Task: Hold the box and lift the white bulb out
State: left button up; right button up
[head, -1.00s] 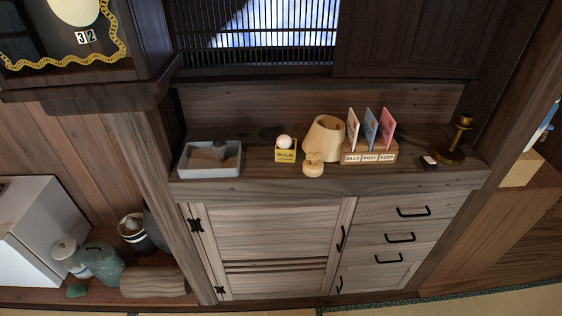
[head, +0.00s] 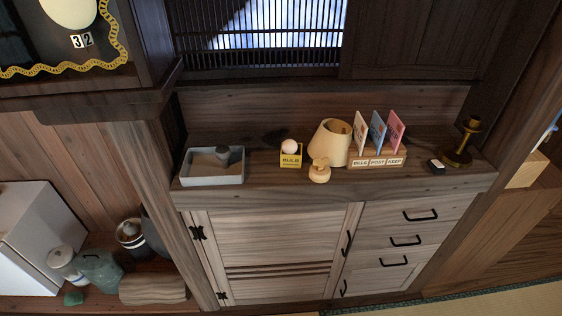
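A small yellow box (head: 291,161) labelled BULB stands on top of the wooden cabinet, left of the lamp. The white bulb (head: 289,146) sits in it, its round top showing above the rim; its lower part is hidden in the box. Neither of my grippers shows in the head view.
A grey tray (head: 213,181) of sand with a dark object in it stands left of the box. A cream lampshade (head: 329,143) with a small round wooden piece (head: 319,171), a card rack (head: 377,161), a small dark-and-white block (head: 436,166) and a brass candlestick (head: 459,153) stand to the right.

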aim_at(289, 146)
jog(key=i+j+z, duration=0.1)
jog(key=i+j, duration=0.45)
jog(key=j, duration=0.25)
jog(key=i+j+z, duration=0.15)
jog(key=i+j, duration=0.15)
jog(key=j, duration=0.1)
